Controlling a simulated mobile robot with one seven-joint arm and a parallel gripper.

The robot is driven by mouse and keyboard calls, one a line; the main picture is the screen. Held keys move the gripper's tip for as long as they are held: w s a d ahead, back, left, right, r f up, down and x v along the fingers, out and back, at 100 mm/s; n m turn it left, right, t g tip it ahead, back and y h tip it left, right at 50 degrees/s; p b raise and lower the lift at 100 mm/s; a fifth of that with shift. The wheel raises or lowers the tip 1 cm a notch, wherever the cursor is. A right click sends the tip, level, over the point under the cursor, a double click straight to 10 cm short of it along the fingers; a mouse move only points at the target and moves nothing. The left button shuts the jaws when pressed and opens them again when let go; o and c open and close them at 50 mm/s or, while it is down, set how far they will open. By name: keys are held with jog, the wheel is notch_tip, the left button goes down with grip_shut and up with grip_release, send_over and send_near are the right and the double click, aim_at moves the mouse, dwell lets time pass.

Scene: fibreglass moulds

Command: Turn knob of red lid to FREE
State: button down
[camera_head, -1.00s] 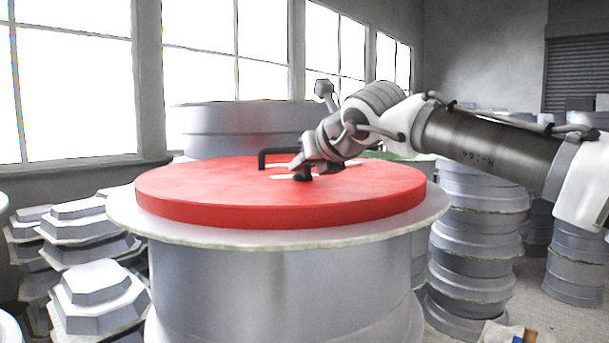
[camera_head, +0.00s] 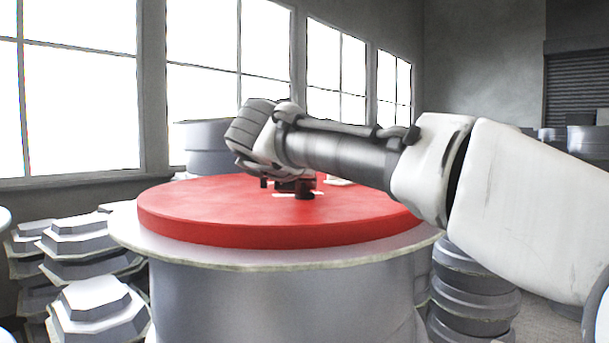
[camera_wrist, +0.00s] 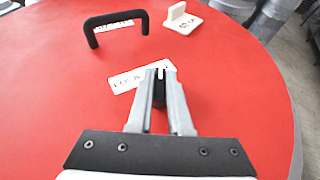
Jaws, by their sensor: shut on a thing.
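The red lid (camera_head: 230,212) lies flat on a large grey drum-like mould. Its small dark knob (camera_head: 305,191) stands near the lid's middle. In the wrist view the knob (camera_wrist: 159,88) sits between the two grey fingers of my gripper (camera_wrist: 160,75), which is shut on it. A white mark shows at the knob's far end. A white label (camera_wrist: 124,80) beside the knob seems to read LOCK, partly hidden by the fingers. In the head view my arm hides most of the gripper.
A black handle (camera_wrist: 117,18) arches over another small label on the lid. Stacked grey moulds (camera_head: 90,300) stand left, and more (camera_head: 470,290) right.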

jog(key=shift+m+g+h+p, duration=0.5)
jog(key=shift+m+h+p, duration=0.75)
jog(key=shift+p, duration=0.6)
jog(key=c, duration=0.8)
grip_release()
jog(key=shift+c, duration=0.2)
jog(key=shift+a, duration=0.1)
